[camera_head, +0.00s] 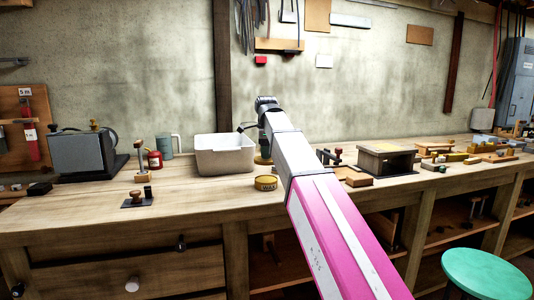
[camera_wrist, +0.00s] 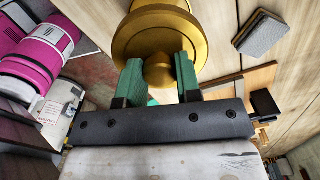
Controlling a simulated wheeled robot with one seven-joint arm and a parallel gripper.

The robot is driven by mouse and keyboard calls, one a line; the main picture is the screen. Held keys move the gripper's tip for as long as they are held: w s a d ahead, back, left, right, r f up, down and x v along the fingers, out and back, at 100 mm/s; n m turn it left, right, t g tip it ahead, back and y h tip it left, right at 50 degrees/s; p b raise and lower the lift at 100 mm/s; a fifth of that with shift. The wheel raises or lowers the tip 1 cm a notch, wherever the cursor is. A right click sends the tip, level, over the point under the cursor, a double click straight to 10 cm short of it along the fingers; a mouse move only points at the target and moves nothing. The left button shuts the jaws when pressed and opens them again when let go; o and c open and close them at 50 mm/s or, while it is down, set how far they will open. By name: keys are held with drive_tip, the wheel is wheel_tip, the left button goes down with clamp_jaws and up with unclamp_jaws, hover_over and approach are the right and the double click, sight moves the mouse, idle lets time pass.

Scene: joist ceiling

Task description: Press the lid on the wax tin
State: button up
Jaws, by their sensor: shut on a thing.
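The wax tin (camera_head: 265,182) is a short round yellow tin with a dark label, upright near the bench's front. The lid (camera_wrist: 125,40) is a round gold disc with a small knob (camera_wrist: 158,72) in the wrist view. My gripper (camera_wrist: 158,78) has its green fingers shut on that knob. In the head view the lid (camera_head: 262,161) shows partly behind my arm, beyond the tin and apart from it in the picture. The tin's top is too small to make out well. I cannot pick out the tin in the wrist view.
A white bin (camera_head: 224,155) stands just left of the lid on the bench (camera_head: 90,210). A wooden box-like stand (camera_head: 386,160) and several small blocks lie to the right. A small stamp-like tool (camera_head: 137,198) stands at left.

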drive_tip(key=shift+f, duration=0.15)
hover_over(266, 180)
drive_tip(key=shift+f, duration=2.65)
drive_tip(key=shift+f, duration=1.05)
drive_tip(key=o, duration=1.1)
